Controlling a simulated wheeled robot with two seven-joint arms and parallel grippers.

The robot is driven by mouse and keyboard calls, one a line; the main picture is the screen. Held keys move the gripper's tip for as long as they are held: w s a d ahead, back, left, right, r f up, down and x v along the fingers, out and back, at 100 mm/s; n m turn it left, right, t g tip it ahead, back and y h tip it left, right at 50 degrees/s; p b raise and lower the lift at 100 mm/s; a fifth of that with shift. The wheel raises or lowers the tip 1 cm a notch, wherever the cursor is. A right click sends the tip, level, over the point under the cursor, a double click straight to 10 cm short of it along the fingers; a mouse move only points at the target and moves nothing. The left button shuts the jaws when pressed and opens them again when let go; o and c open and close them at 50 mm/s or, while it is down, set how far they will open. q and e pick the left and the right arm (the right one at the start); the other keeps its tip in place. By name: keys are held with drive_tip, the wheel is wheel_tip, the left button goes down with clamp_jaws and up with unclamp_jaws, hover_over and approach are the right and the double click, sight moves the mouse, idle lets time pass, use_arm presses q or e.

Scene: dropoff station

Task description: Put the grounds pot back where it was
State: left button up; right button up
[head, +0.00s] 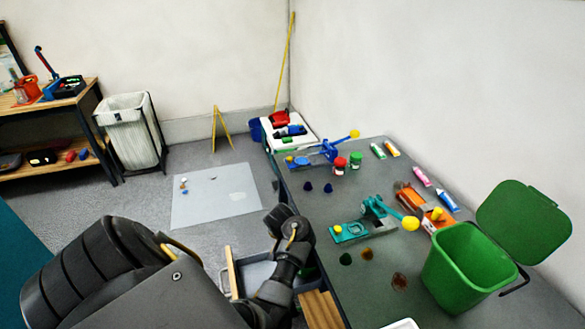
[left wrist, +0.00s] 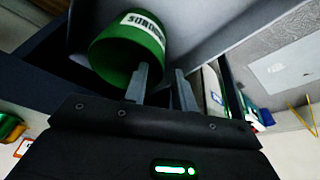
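The grounds pot (left wrist: 128,50) is a green round container with a white label of dark lettering, seen upside down and partly cut off in the left wrist view. It appears to sit inside an open drawer (head: 232,272), between dark walls. My left gripper (left wrist: 163,82) is close to the pot, its two grey fingers apart with a visible gap. One finger overlaps the pot's edge; the other is beside it. I cannot tell whether they touch it. In the head view my left arm hides the fingers and the pot. My right gripper is not in view.
The grey bench (head: 330,215) carries a teal press (head: 365,230), a blue press (head: 318,153), dark spills and tubes. A green bin (head: 462,265) with its lid open stands at right. A grey floor mat (head: 215,195) and a white bin (head: 131,135) are farther left.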

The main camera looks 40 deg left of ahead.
use_arm(q)
drive_tip(key=p+v, duration=0.3)
drive_tip(key=v, duration=0.7)
drive_tip(key=shift+r, duration=0.15)
drive_tip(key=shift+s, duration=0.1)
